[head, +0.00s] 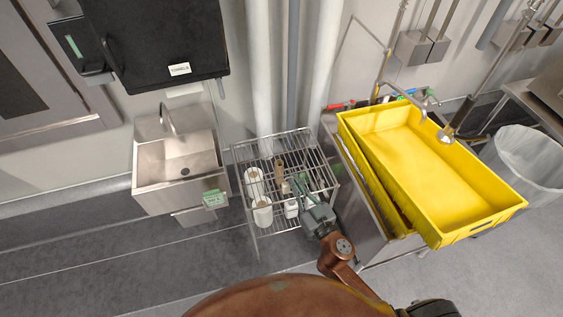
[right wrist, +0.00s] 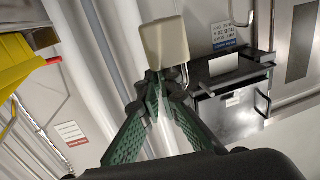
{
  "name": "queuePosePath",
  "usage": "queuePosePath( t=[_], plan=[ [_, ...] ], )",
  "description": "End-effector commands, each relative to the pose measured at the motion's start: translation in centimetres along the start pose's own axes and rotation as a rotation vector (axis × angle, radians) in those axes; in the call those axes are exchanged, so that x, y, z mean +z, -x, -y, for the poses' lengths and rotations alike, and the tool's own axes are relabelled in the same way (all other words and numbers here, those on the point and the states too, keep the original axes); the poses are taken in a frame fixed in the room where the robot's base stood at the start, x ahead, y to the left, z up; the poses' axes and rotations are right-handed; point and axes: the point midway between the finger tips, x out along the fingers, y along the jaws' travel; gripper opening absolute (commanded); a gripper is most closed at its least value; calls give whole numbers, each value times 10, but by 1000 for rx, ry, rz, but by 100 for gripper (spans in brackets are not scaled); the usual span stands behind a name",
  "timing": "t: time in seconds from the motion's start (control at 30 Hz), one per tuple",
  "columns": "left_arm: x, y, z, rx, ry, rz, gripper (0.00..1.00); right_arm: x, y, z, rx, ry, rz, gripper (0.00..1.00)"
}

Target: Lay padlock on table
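My right gripper (head: 300,188) is over the wire rack in the head view. In the right wrist view its green fingers (right wrist: 154,84) come together at the base of the padlock (right wrist: 163,42), a pale beige block with a thin metal shackle showing at its right. The fingers are shut on it and hold it up, clear of any surface in that view. In the head view the padlock is too small to make out surely. A steel table (head: 367,212) stands right of the rack, mostly covered by yellow crates. My left gripper is out of view.
The wire rack (head: 240,157) holds white rolls (head: 262,212), a brown bottle (head: 279,169) and a white bottle (head: 291,208). A tilted yellow crate (head: 440,165) rests on another at the right. A steel sink (head: 180,190) stands left. Open floor lies in front.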

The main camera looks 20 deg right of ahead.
Motion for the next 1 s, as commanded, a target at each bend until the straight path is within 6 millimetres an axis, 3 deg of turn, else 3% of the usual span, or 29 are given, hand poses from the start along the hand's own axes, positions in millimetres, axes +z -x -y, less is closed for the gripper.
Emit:
queuePosePath(
  t=[0.1, 0.2, 0.57, 0.73, 1.0],
  plan=[
    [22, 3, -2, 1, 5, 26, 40, -4, -18, 0, -26, 4, -7, 0],
    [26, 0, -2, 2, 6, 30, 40, 3, -32, -7, -29, 6, -7, 0],
    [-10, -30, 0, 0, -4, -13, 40, 50, -104, -44, -25, 4, -3, 0],
    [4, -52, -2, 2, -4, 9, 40, 80, -125, -53, -25, 2, -2, 0],
    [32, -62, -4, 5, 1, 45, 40, 93, -138, -60, -26, 2, -6, 0]
  ],
)
